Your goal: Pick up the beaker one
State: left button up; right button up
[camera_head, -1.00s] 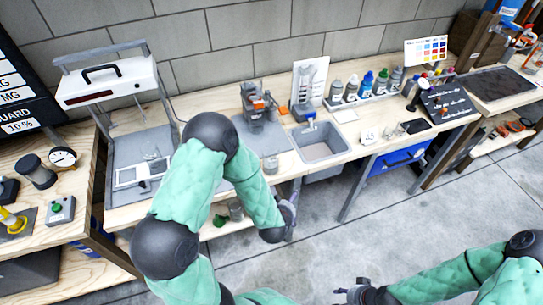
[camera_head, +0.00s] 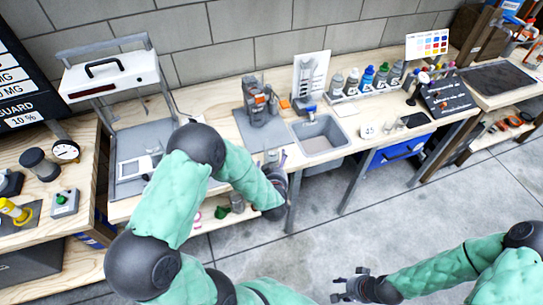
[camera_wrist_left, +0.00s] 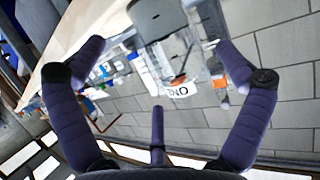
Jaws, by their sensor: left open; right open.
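Beaker one shows in the left wrist view as a clear glass (camera_wrist_left: 178,66) with a white, upside-down label that seems to read ONE. It is between the two fingers of my left gripper (camera_wrist_left: 172,44), which are spread apart; I cannot tell whether either touches it. In the head view my left gripper (camera_head: 279,168) is at the bench's front edge, in front of the sink and grey mat. The small beaker (camera_head: 271,156) there is partly hidden by the gripper. My right gripper (camera_head: 352,286) is open and empty over the floor.
A sink (camera_head: 322,138) is right of the left gripper. A grey and orange device (camera_head: 260,105) stands behind it. Several bottles (camera_head: 367,78) line the back. Below the bench, a shelf holds small containers (camera_head: 237,201).

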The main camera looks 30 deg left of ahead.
aim_at(274, 158)
pick_arm(q)
jog(key=x, duration=0.1)
jog(key=b+x, duration=0.1)
jog(key=x, duration=0.3)
jog(key=shift+w+a+r+b, duration=0.15)
jog(key=shift+a+r+b, duration=0.05)
jog(key=shift+b, duration=0.1)
jog(key=c, duration=1.1)
jog(key=shift+c, duration=0.8)
jog(key=shift+r, duration=0.2)
